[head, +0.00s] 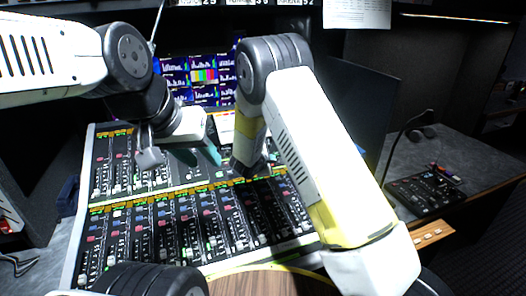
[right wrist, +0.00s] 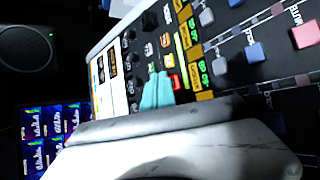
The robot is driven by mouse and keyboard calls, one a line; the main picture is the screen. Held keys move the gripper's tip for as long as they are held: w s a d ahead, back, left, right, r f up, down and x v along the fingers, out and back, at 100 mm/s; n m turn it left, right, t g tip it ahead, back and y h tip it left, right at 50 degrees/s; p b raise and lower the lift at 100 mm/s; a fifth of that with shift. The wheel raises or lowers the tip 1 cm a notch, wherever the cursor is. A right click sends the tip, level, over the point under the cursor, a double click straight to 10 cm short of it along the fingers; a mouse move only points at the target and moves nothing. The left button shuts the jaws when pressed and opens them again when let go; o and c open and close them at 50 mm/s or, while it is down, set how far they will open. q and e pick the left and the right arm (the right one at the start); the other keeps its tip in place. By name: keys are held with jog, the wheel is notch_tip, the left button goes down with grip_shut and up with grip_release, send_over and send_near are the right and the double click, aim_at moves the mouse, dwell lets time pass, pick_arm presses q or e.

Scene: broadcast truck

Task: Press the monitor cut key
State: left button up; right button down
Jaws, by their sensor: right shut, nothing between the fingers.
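The mixing console (head: 83,215) has many keys and faders. In the right wrist view, a small block of coloured keys lies beside my right fingertips, with a red key (right wrist: 175,82) close by and a yellow key (right wrist: 168,61) above it. I cannot read which is the monitor cut key. My right gripper (right wrist: 157,89) is shut and empty, its teal tips over the panel by these keys; I cannot tell if they touch. In the head view its hand is over the console's upper right part. My left gripper (head: 213,154) is over the upper middle; its opening is unclear.
Monitor screens (head: 203,75) stand behind the console and show at the lower left of the wrist view. A speaker (right wrist: 27,48) is at its upper left. A small black panel (head: 428,192) with a gooseneck microphone sits on the right desk. Both my arms are close together over the console.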

jog(key=shift+w+f, duration=0.15)
jog(key=shift+f, duration=0.15)
jog(key=shift+w+a+f, duration=0.1)
jog(key=shift+f, duration=0.35)
dwell(0.6)
jog(key=shift+r, duration=0.1)
jog(key=shift+s+r, duration=0.3)
jog(key=shift+r, duration=0.45)
notch_tip(320, 180, up, 6)
jog(key=s+d, duration=0.1)
jog(key=s, duration=0.1)
jog(key=shift+f, duration=0.25)
jog(key=shift+s+d, duration=0.1)
jog(key=shift+d, duration=0.05)
